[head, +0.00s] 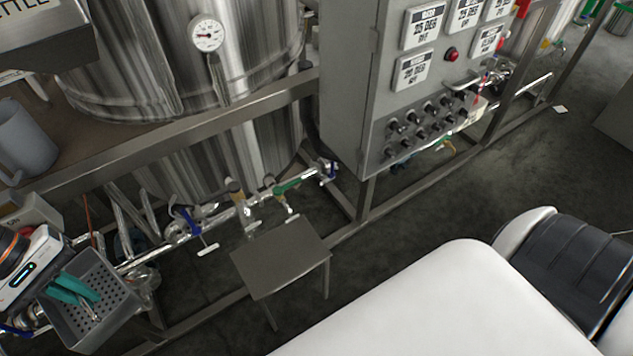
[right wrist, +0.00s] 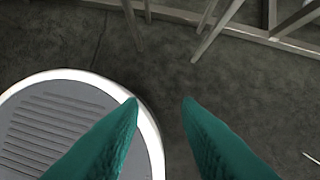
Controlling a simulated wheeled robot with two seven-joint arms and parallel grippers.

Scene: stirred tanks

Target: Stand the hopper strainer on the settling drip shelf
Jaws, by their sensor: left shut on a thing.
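The hopper strainer, a grey perforated basket (head: 113,288), is at the lower left of the head view. My left gripper (head: 90,300) is shut on it, its teal fingers reaching over the basket. The exact grip point is partly hidden by the fingers. A small steel shelf on legs (head: 281,257) stands to the right of the strainer, below the valves; its flat top is bare. The strainer is apart from it. My right gripper (right wrist: 161,102) is open and empty in the right wrist view, above the dark floor.
A steel pipe with valves (head: 240,208) runs behind the shelf, under the frame rail. A large steel tank (head: 190,60) and a grey control box (head: 430,90) stand behind. A grey jug (head: 25,140) is at the left.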

